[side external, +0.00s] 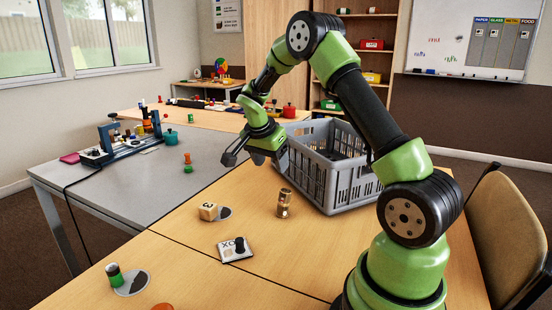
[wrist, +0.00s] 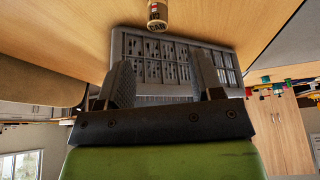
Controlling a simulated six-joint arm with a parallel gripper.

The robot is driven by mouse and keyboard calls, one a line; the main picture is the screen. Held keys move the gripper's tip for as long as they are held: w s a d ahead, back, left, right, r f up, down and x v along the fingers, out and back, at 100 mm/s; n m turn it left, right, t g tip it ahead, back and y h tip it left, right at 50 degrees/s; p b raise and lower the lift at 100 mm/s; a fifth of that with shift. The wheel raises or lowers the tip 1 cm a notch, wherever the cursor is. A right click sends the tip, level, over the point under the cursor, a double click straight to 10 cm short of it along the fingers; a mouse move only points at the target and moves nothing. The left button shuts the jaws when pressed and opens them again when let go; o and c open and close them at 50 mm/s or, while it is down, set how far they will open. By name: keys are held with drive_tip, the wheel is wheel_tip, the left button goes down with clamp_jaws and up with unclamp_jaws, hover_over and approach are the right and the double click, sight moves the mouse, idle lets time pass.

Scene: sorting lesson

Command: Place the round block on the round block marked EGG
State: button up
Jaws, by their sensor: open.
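A brown, metallic-looking round block (side external: 284,203), perhaps two stacked, stands upright on the wooden table just left of the crate. A tan round block with dark lettering that seems to read CAN (wrist: 157,14) shows at the top edge of the wrist view; it looks like the same one. I cannot read EGG on any block. My gripper (side external: 252,158) is open and empty, raised above the table beyond the brown block; its spread fingers also show in the wrist view (wrist: 165,76).
A grey slatted crate (side external: 301,176) stands right of my gripper; it fills the middle of the wrist view (wrist: 150,88).

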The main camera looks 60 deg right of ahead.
drive_tip(key=s+a+r+n+t+y, duration=0.15)
drive_tip(key=a+r+n, duration=0.25)
drive_tip(key=a+r, duration=0.4)
drive_tip(key=s+a+r+n+t+y, duration=0.2)
drive_tip(key=s+a+r+n+t, duration=0.1)
drive_tip(key=s+a+n, duration=0.2)
drive_tip(key=s+a+r+n+t+y, duration=0.3)
drive_tip(key=s+a+n, duration=0.3)
drive_tip(key=s+a, duration=0.4)
drive_tip(key=shift+a+r+n, duration=0.3)
drive_tip(key=shift+a, duration=0.45)
